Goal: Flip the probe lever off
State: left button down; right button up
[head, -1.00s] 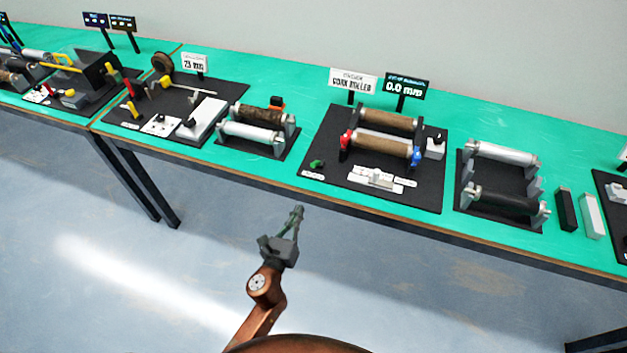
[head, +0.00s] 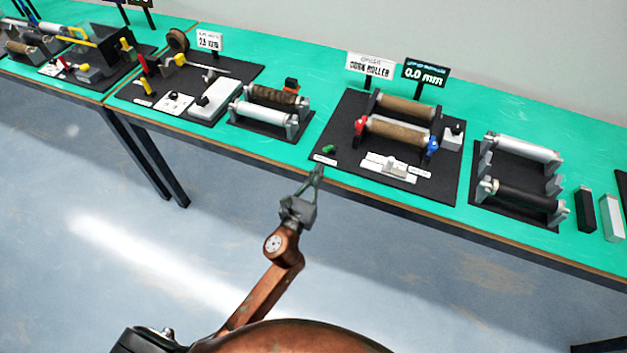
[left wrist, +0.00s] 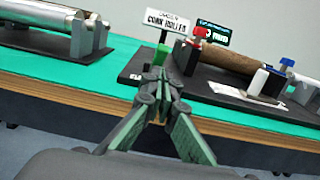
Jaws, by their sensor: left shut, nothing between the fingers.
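My left gripper (head: 319,170) is shut and empty, just in front of the table's front edge, below the cork roller station. In the left wrist view its fingertips (left wrist: 160,76) meet and point at the station. A small green lever (head: 328,149) sits at the front left corner of the station's black board (head: 345,182), just beyond the fingertips. In the left wrist view the green piece (left wrist: 163,52) shows partly behind the fingers. A small label (head: 323,160) lies before it, too small to read, so I cannot tell which lever is the probe lever. My right gripper is out of view.
The station holds cork rollers (head: 397,132), a red knob (head: 360,125), a blue knob (head: 433,145) and a white slider block (head: 390,167). Roller stands are on both sides. A sign (head: 425,74) reads 0.0 mm. Green tabletop (head: 318,122) is bare left of the board.

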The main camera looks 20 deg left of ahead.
aim_at(323, 161)
pick_arm(q)
jog(key=w, duration=0.2)
jog(key=shift+w, duration=0.35)
jog(key=shift+w+r, duration=0.1)
jog(key=shift+w, duration=0.55)
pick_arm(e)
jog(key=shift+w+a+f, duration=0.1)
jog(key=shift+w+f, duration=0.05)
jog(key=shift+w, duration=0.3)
